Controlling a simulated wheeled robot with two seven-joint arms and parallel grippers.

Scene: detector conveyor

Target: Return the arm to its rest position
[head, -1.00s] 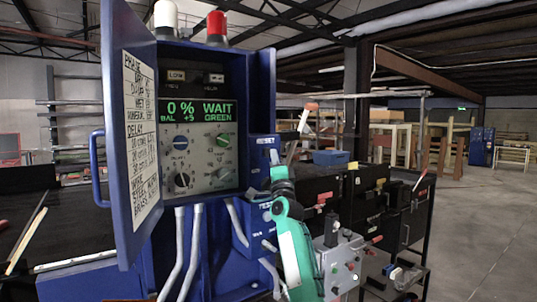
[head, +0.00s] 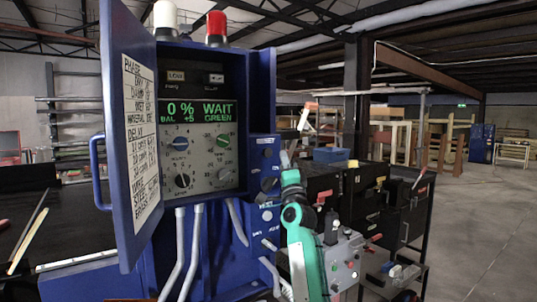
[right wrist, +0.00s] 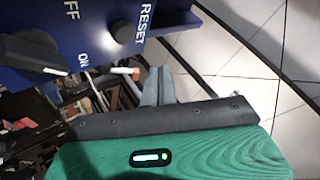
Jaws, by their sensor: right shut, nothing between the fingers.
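My right gripper (head: 285,160) is shut and empty, beside the right-hand side panel of the blue detector cabinet (head: 260,85). Its green arm rises from the lower middle of the head view. In the right wrist view the grey fingers (right wrist: 158,85) are together, below and to the right of the black RESET button (right wrist: 122,34), apart from it in the picture. The black ON/OFF switch (right wrist: 30,58) is at the left there. The cabinet's display (head: 198,111) reads 0 % and WAIT GREEN. My left gripper is not in view.
The cabinet door (head: 132,130) stands open at the left. A grey control box (head: 342,268) with coloured buttons and black drawer cabinets (head: 370,205) stand close right of my arm. Grey conduits (head: 192,250) run below the panel. Open floor (head: 480,240) lies at the right.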

